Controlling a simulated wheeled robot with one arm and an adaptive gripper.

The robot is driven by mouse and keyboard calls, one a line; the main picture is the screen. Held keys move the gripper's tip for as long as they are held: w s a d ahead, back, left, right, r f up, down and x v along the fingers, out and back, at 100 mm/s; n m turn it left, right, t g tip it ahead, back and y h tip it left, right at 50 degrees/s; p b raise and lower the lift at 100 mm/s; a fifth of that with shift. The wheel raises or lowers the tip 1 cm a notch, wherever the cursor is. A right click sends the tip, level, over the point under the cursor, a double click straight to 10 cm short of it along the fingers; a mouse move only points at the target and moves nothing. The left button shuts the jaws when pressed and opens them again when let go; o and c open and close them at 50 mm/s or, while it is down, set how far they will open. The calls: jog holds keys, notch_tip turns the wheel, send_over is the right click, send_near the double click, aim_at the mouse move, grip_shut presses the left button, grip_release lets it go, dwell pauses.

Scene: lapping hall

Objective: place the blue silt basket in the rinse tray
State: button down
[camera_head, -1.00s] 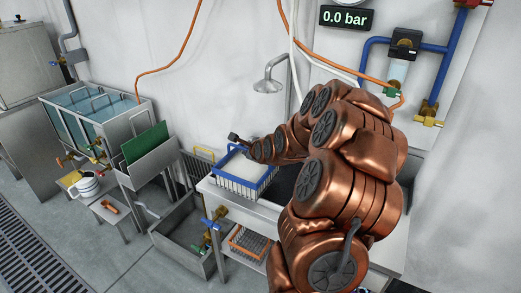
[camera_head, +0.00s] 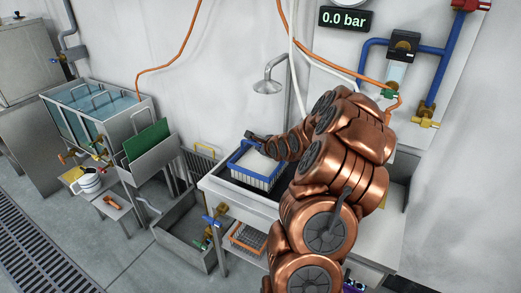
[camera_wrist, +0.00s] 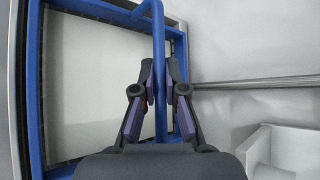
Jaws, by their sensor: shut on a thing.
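The blue silt basket (camera_head: 252,178) has a blue rim, pale wire sides and a white inside. In the head view it is over the pale rinse tray (camera_head: 238,204) below the shower head, its lower part within the tray's outline. I cannot tell whether it touches the tray floor. My gripper (camera_wrist: 160,88) is shut on the basket's blue handle bar in the wrist view. The blue rim (camera_wrist: 36,90) and white inside show left of the fingers. In the head view my gripper (camera_head: 257,137) is small and partly hidden by my arm, which also covers the tray's right part.
A shower head (camera_head: 268,86) hangs above the tray. An orange basket (camera_head: 247,239) is on the shelf below. A yellow-handled rack (camera_head: 202,158), a green plate (camera_head: 146,141) and a water tank (camera_head: 95,110) stand to the left. A wall is close behind.

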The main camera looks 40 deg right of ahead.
jog(key=shift+f+p, duration=0.3)
jog(key=shift+f, duration=0.7)
jog(key=c, duration=1.2)
grip_release()
jog(key=shift+b+v, duration=2.2)
jog(key=shift+v, duration=3.85)
